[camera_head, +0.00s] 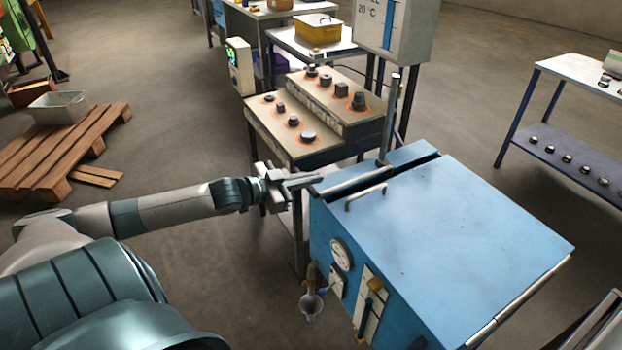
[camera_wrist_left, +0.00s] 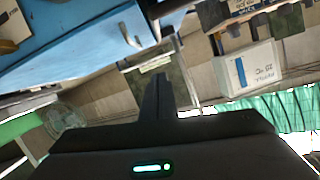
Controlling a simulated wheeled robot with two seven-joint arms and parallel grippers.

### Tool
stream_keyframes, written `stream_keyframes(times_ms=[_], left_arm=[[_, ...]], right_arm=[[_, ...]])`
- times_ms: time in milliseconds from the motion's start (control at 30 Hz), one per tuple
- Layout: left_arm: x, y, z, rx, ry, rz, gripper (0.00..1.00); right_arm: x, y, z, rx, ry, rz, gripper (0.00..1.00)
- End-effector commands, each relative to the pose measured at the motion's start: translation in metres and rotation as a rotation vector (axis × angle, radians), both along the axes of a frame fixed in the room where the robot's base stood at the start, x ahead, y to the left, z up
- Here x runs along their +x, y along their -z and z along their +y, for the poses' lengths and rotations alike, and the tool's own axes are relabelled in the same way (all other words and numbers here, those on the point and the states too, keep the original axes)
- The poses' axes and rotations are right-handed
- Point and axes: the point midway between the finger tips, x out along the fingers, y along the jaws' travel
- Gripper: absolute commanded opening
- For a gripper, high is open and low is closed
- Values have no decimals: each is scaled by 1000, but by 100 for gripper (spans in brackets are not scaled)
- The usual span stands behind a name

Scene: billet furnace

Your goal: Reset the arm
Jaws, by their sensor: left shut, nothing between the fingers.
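My left arm reaches in from the left in the head view. Its gripper (camera_head: 303,181) is shut and empty, beside the left edge of the blue furnace box (camera_head: 470,215), close to its metal handle (camera_head: 366,196). In the left wrist view the gripper fingers (camera_wrist_left: 158,95) are together with nothing between them, and the blue box (camera_wrist_left: 75,35) fills the upper left. I cannot tell from these views whether the gripper touches the box. My right gripper is not in view.
A stepped stand (camera_head: 290,150) with several dark parts stands behind the gripper. A gauge (camera_head: 341,254) and a valve (camera_head: 311,300) stick out from the box front. A wooden pallet (camera_head: 60,160) lies at left, and a table (camera_head: 585,75) stands at right. Open floor lies between pallet and stand.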

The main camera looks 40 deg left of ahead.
Motion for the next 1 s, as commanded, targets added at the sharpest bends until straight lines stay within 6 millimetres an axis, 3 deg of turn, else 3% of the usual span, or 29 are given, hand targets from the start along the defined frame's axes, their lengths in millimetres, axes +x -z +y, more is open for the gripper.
stream_keyframes(times_ms=[367,567,667,767,1000], left_arm=[[0,1,0,0,-1,1,0],[-1,25,13,2,-40,22,0],[-4,55,28,6,-85,49,0],[-12,98,45,14,-141,92,0],[-57,233,73,38,-282,251,0]], right_arm=[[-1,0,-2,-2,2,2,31],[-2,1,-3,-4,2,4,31],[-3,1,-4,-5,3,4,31],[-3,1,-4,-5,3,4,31],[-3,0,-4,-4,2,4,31]])
